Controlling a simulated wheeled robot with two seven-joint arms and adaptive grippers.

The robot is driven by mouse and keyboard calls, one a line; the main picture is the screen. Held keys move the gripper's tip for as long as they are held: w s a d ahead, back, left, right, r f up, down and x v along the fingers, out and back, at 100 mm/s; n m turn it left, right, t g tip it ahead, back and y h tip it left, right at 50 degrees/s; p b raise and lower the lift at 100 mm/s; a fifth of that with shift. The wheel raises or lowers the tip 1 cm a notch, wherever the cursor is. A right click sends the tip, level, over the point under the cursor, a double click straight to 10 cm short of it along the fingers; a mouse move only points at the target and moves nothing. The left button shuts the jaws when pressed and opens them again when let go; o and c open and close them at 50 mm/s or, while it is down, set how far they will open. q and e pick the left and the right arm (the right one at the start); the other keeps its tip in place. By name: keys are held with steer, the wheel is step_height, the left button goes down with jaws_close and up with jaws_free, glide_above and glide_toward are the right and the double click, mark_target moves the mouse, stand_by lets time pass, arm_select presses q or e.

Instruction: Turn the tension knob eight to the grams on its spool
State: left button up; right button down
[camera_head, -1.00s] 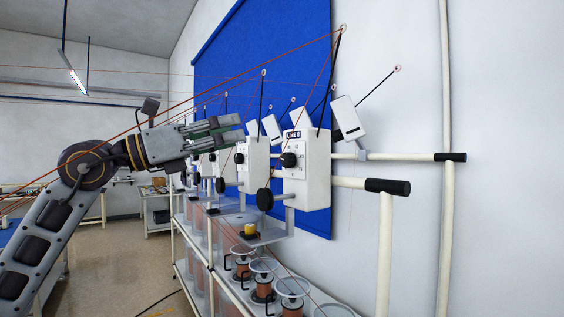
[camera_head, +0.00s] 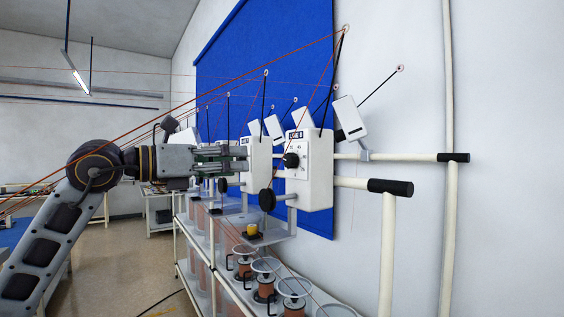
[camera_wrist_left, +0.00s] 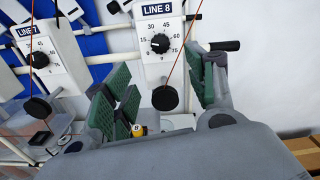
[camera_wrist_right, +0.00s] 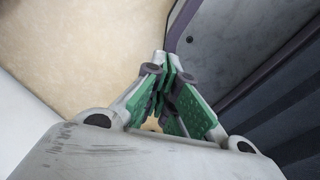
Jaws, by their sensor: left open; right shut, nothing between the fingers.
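The LINE 8 tension box (camera_head: 314,190) is white, with a black knob (camera_head: 291,160) on its face. My right gripper (camera_wrist_right: 172,80) is shut and empty.
A black wheel (camera_head: 267,200) hangs below the knob. A small yellow piece (camera_head: 251,230) stands on the grey plate beneath. The LINE 7 box (camera_wrist_left: 42,55) is close on the left. Red wires cross the space, and a capped rail (camera_head: 389,187) sticks out right.

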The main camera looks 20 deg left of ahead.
arm_select(q)
steer(key=p, duration=0.3)
glide_toward(287, 161)
steer(key=x, duration=0.2)
steer(key=p+x, duration=0.1)
steer(key=x, duration=0.3)
steer(key=shift+w+d+r, duration=0.1)
steer(key=shift+w+d, duration=0.1)
steer(key=shift+w, duration=0.15)
steer(key=shift+p+x, duration=0.35)
steer(key=shift+x, duration=0.5)
arm_select(e)
steer(key=r, duration=0.3)
steer(key=a+r, duration=0.1)
steer(key=shift+s+a+r, duration=0.1)
steer(key=shift+s+r, duration=0.25)
steer(key=shift+r, duration=0.05)
steer(key=shift+a, duration=0.1)
arm_select(q)
steer(key=c, duration=1)
steer(key=shift+c, duration=0.2)
arm_select(e)
steer(key=shift+a, duration=0.45)
